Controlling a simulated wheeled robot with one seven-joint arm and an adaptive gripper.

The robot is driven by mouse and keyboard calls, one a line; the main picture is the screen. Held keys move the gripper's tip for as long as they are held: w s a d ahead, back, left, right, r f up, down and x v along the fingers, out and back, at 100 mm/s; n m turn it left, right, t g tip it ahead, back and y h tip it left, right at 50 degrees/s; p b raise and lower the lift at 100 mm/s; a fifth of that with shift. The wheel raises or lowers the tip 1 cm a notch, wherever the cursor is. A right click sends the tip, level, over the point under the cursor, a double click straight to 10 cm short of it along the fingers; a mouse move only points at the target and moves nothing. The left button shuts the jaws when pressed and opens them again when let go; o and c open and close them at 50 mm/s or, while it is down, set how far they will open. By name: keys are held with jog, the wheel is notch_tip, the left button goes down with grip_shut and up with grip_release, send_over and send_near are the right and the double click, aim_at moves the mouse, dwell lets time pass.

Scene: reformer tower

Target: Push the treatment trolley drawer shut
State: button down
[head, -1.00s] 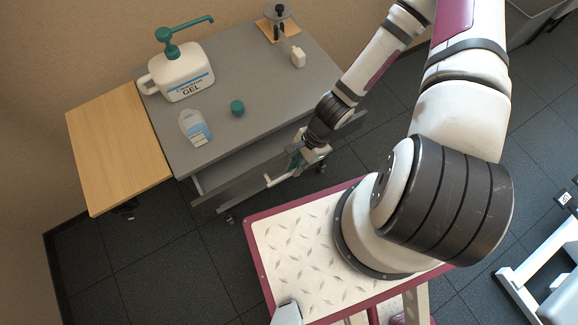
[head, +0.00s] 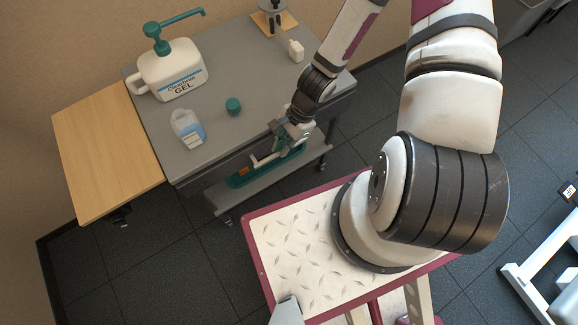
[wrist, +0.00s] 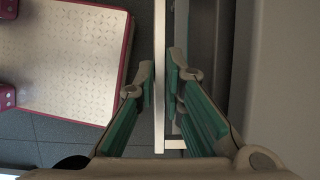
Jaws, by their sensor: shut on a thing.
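The treatment trolley has a grey top (head: 225,80), with the drawer front (head: 222,168) below its near edge. A pale bar handle (head: 262,161) stands out from the front. My gripper (head: 279,147) is at this handle, pointing down, and partly hides it. In the wrist view the handle bar (wrist: 159,60) runs between the two green-padded fingers of my gripper (wrist: 161,82), which are shut on it.
A gel pump bottle (head: 172,70), a small bottle (head: 187,130), a green cap (head: 233,106) and a white bottle (head: 296,50) stand on the top. A wooden side leaf (head: 105,150) is at left.

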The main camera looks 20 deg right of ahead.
jog(key=shift+w+f, duration=0.1)
jog(key=shift+w, duration=0.3)
jog(key=c, duration=1.4)
grip_release()
jog(key=shift+s, duration=0.15)
jog(key=shift+o, duration=0.2)
jog(key=shift+p+v, duration=1.25)
jog(key=shift+v, duration=1.85)
jog(key=shift+a, duration=0.1)
